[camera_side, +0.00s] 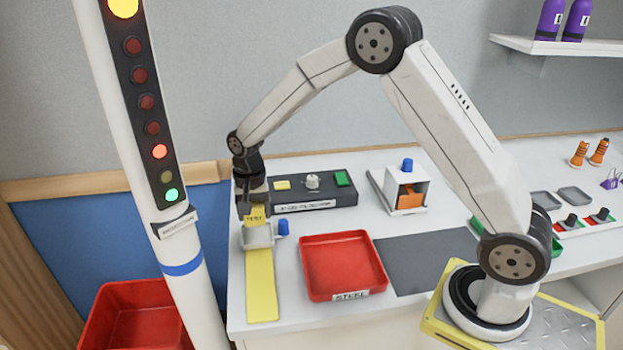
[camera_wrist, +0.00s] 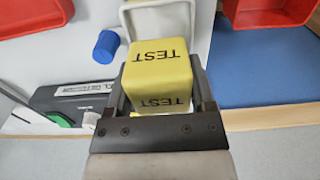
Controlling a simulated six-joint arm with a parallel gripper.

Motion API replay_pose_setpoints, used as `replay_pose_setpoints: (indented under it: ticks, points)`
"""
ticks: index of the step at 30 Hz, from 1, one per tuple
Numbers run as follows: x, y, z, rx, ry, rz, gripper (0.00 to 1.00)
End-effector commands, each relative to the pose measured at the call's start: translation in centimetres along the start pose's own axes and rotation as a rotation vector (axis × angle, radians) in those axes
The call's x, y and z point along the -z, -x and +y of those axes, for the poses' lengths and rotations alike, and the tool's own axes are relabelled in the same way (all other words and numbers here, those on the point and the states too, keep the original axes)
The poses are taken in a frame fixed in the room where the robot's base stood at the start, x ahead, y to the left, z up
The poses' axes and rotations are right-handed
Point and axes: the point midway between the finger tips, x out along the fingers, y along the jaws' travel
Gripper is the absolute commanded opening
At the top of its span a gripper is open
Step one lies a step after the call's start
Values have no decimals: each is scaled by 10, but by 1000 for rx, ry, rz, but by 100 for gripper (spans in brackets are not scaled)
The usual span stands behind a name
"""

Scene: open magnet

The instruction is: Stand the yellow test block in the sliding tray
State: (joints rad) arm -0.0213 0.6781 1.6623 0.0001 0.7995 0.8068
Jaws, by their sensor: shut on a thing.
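The yellow test block (camera_wrist: 158,72), marked TEST on two faces, is between the fingers of my gripper (camera_wrist: 158,98) in the wrist view. My gripper is shut on it. In the side view the block (camera_side: 256,215) hangs below my gripper (camera_side: 252,200), at the sliding tray (camera_side: 258,238). The tray is a small light-grey tray with a blue knob (camera_side: 283,227) on its right, over a yellow strip (camera_side: 261,285). In the wrist view the tray (camera_wrist: 160,20) shows partly behind the block. I cannot tell whether the block touches the tray floor.
A dark control box (camera_side: 312,196) stands just behind the tray. A red bin (camera_side: 343,266) lies to its right, beside a dark grey mat (camera_side: 425,262). A white pole with lights (camera_side: 150,150) stands at the left. A white box with an orange part (camera_side: 406,187) stands farther back.

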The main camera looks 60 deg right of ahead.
Motion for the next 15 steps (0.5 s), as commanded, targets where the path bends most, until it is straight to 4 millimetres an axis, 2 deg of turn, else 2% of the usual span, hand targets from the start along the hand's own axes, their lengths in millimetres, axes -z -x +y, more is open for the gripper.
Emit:
replay_pose_setpoints:
  ticks: [15]
  points:
    - [0, -19, 0, 0, 0, 0, 5]
